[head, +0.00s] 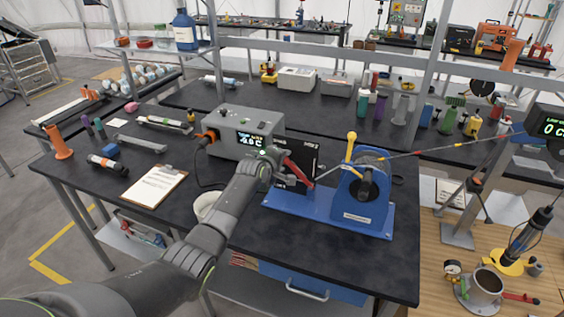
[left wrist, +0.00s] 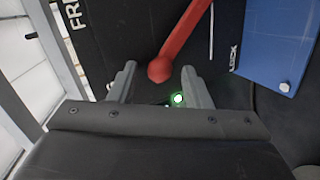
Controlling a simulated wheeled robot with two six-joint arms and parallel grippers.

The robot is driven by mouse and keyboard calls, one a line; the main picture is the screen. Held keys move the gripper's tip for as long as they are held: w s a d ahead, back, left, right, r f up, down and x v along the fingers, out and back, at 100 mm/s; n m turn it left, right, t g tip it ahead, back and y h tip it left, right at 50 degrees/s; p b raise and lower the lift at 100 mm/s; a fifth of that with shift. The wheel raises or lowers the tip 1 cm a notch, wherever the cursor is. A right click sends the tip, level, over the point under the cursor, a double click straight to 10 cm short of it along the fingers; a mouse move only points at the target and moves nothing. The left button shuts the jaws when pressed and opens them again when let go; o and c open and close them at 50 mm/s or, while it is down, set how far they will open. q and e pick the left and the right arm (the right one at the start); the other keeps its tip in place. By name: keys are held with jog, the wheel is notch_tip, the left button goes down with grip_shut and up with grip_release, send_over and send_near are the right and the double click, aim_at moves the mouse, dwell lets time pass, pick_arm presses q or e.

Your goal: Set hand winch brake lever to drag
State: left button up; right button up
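The hand winch (head: 362,200) is a blue drum unit with a yellow handle (head: 350,148) on a blue base plate (head: 318,214). Its red brake lever (head: 297,171) stands tilted in front of a black panel (head: 302,152). In the left wrist view, the lever's round red knob (left wrist: 160,70) lies between my open left fingertips, with a gap to each. Panel lettering there is cut off; "FRE" (left wrist: 73,12) and a small white label (left wrist: 235,57) show. My left gripper (head: 274,165) is at the lever, left of the winch drum. My right gripper is not in view.
A grey box with a lit display (head: 244,139) stands close behind my left forearm, with a cable. A line runs from the drum to the right. The table's front right corner is clear.

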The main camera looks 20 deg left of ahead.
pick_arm(q)
jog(key=shift+s, duration=0.15)
jog(key=b+v, duration=0.1)
jog(key=v, duration=1.6)
jog(key=shift+r, duration=0.15)
jog(key=shift+a, duration=0.1)
dwell(0.3)
